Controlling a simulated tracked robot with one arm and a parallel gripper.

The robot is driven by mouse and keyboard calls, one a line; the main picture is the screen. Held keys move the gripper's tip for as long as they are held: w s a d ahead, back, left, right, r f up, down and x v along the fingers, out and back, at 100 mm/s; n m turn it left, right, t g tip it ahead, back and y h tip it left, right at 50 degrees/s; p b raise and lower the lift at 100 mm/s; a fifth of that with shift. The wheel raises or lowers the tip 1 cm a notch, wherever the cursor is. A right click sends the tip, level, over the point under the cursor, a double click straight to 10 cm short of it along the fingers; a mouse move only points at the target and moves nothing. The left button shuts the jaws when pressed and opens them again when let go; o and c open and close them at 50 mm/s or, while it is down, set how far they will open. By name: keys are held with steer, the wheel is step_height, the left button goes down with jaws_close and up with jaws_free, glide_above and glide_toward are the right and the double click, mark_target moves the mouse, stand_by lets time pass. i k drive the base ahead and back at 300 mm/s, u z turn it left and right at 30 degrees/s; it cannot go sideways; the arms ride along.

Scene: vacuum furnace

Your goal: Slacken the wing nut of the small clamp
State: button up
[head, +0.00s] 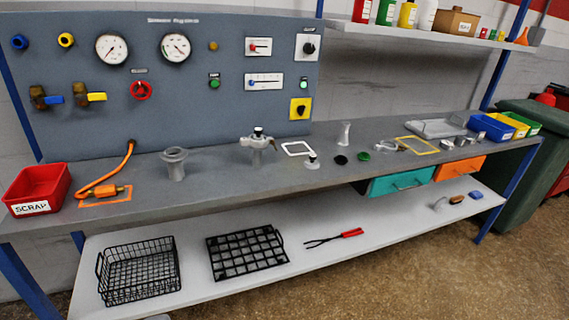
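A silver metal clamp-like fitting (258,143) sits on top of a short grey post near the middle of the grey bench. It has parts sticking out to the sides and a dark-topped piece above. It is small and far off, so I cannot make out a wing nut or say how tight it is. Another pale, ring-shaped metal piece (385,145) lies farther right on the bench; I cannot tell whether it is a clamp. My gripper is not in view.
A grey flanged stub (174,165) stands left on the bench (215,176), near an orange hose (100,187) and a red SCRAP bin (37,190). A gauge panel (225,60) rises behind. Wire baskets (138,270) lie on the lower shelf. Floor at right front is clear.

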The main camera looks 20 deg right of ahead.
mark_target(243, 141)
steer(key=z, duration=0.25)
steer(key=i, duration=0.95)
steer(key=z, duration=0.3)
